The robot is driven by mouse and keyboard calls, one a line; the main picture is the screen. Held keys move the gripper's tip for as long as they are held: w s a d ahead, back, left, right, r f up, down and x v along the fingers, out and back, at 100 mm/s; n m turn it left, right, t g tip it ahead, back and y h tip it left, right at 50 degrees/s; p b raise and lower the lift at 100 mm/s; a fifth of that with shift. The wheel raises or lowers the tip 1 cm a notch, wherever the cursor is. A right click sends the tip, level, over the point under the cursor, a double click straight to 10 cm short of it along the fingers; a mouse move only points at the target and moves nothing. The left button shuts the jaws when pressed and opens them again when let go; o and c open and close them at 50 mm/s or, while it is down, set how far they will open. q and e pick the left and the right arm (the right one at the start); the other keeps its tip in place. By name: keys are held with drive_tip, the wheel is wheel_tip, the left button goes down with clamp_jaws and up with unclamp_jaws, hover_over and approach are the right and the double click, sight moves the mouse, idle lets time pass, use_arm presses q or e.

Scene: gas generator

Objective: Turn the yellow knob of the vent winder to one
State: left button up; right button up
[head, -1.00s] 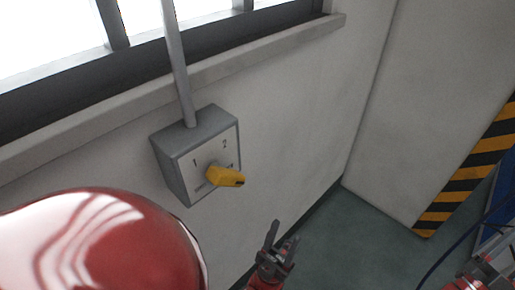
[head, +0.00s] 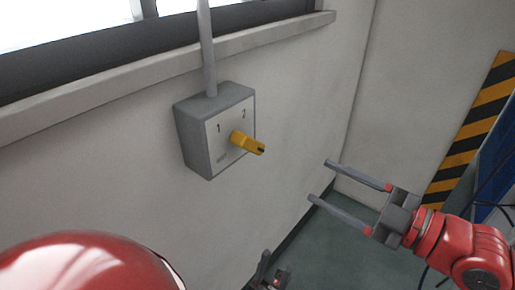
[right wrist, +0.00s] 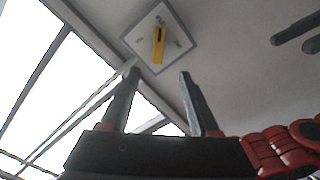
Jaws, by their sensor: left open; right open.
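The vent winder is a grey box (head: 193,142) on the wall below the window, with a pale front plate marked 1 at left and 2 at right. Its yellow knob (head: 248,143) sticks out from the plate; I cannot tell which number it is set to. My right gripper (head: 320,179) is open and empty, right of and below the knob, apart from it. In the right wrist view the knob (right wrist: 159,45) shows beyond the open fingertips (right wrist: 156,72). My left gripper (head: 273,270) is open at the bottom edge, partly cut off, below the box.
A grey pipe (head: 207,55) rises from the box past the window sill (head: 120,83). A yellow-black striped edge (head: 470,135) and cables stand at the right. The wall around the box is clear.

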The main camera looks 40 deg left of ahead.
sight(255, 147)
drive_tip(key=a, duration=0.5)
drive_tip(key=w+a+p, duration=0.1)
drive_tip(key=a, duration=1)
drive_tip(key=shift+w+a+p, duration=0.1)
drive_tip(key=shift+w+p, duration=0.1)
drive_tip(key=shift+p, duration=0.15)
clamp_jaws()
